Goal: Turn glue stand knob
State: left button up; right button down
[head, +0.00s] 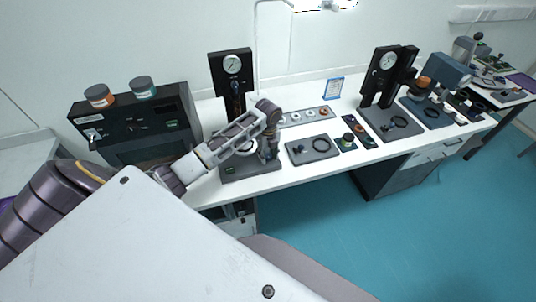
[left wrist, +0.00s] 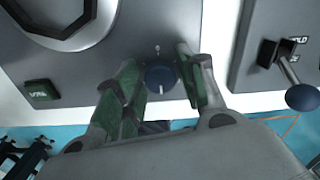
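The glue stand is a dark stand with a round gauge (head: 232,65) on its upright and a grey base (head: 250,170) at the front of the white table. In the left wrist view its dark blue round knob (left wrist: 160,77) with a white pointer mark sits on the grey panel. My left gripper (head: 268,125) is over the right side of the base. In the left wrist view its green-padded fingers (left wrist: 162,80) lie on both sides of the knob, close against it, with no clear gap. My right gripper is not in view.
A green button (left wrist: 40,90) is left of the knob and a neighbouring panel with a lever (left wrist: 285,65) is to the right. A black cabinet with two jars (head: 140,125) stands left of the stand.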

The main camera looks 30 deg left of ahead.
pick_arm(q)
jog(key=c, duration=0.6)
jog(key=shift+n, duration=0.3)
